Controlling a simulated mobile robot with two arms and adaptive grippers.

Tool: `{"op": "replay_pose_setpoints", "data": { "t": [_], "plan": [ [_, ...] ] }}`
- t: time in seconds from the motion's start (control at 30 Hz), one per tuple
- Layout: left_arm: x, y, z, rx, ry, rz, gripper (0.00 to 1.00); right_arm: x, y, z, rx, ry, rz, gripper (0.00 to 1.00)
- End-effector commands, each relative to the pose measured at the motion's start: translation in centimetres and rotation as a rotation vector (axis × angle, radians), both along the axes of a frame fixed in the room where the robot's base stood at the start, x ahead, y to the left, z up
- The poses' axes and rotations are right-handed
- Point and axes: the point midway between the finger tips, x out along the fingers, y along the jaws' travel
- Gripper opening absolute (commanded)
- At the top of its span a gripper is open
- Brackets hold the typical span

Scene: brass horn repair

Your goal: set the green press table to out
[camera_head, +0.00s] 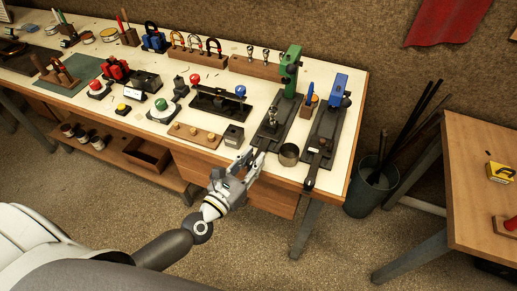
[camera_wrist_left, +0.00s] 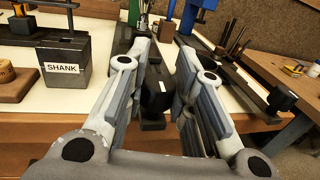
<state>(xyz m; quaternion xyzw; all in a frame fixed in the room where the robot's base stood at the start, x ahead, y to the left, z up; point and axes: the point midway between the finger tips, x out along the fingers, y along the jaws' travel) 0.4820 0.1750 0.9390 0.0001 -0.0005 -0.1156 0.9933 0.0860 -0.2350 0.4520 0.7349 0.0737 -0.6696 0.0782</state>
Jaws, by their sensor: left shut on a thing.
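The green press (camera_head: 290,72) stands near the right end of the bench, on a long dark base. Its dark press table (camera_head: 270,130) lies on the base in front of the green column and carries a small metal fitting. My left gripper (camera_head: 254,160) is at the bench's front edge, at the near end of this base. In the left wrist view its fingers (camera_wrist_left: 165,60) are closed around a dark handle (camera_wrist_left: 153,98) at the front of the green press. The fingers partly hide the handle and the press table. My right gripper is not in view.
The blue press (camera_head: 338,90) stands just right, its handle (camera_head: 310,184) reaching past the bench edge. A metal cup (camera_head: 289,154) sits between the presses. A dark SHANK block (camera_wrist_left: 63,68) and a wooden peg block (camera_head: 195,135) are left. The floor in front is clear.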

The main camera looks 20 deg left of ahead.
Motion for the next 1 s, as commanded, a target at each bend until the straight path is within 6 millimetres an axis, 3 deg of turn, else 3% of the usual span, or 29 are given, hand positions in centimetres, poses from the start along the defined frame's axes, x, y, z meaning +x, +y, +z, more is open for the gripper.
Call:
{"op": "replay_pose_setpoints", "data": {
  "t": [0.4,0.43,0.57,1.0],
  "plan": [
    [-0.8,0.0,-0.2,0.001,0.005,-0.002,0.00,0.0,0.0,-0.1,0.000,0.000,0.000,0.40],
    [-0.9,0.0,-0.2,0.001,0.005,-0.002,0.27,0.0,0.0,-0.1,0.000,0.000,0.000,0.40],
    [-0.8,0.0,-0.1,0.001,0.004,-0.001,0.44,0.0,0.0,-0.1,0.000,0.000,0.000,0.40],
    [-1.5,0.2,-0.1,0.002,0.004,0.000,0.46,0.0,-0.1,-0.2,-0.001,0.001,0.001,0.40]
  ]
}}
